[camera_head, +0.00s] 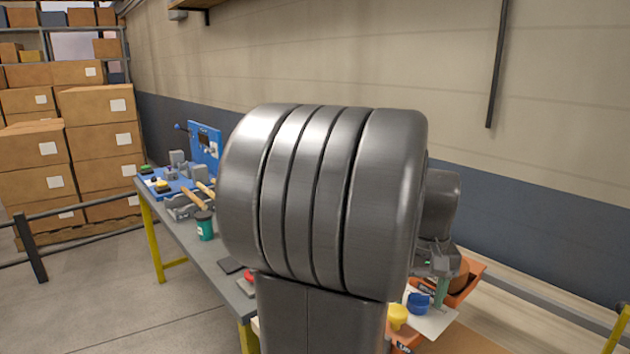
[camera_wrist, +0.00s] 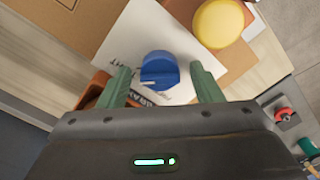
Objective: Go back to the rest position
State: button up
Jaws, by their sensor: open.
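My gripper (camera_wrist: 160,90) is open in the wrist view, its two green fingers apart. A blue round knob-like piece (camera_wrist: 159,70) shows between and beyond the fingertips, over a white printed sheet (camera_wrist: 125,40); I cannot tell its distance from the fingers. In the head view my large grey arm link fills the middle and hides much of the bench. One green finger of my gripper shows at the right, near the blue piece (camera_head: 418,303).
A yellow round piece (camera_wrist: 218,23) lies beside the sheet. Orange bins (camera_head: 468,285) stand at the right. The grey bench (camera_head: 200,262) holds a blue fixture (camera_head: 205,142) and a green can (camera_head: 204,226).

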jog(key=n+b, duration=0.3)
jog(key=n, duration=0.2)
jog(key=shift+f, duration=0.2)
jog(key=shift+r+n+b, duration=0.15)
jog(key=shift+n+b, duration=0.6)
jog(key=shift+n, duration=0.45)
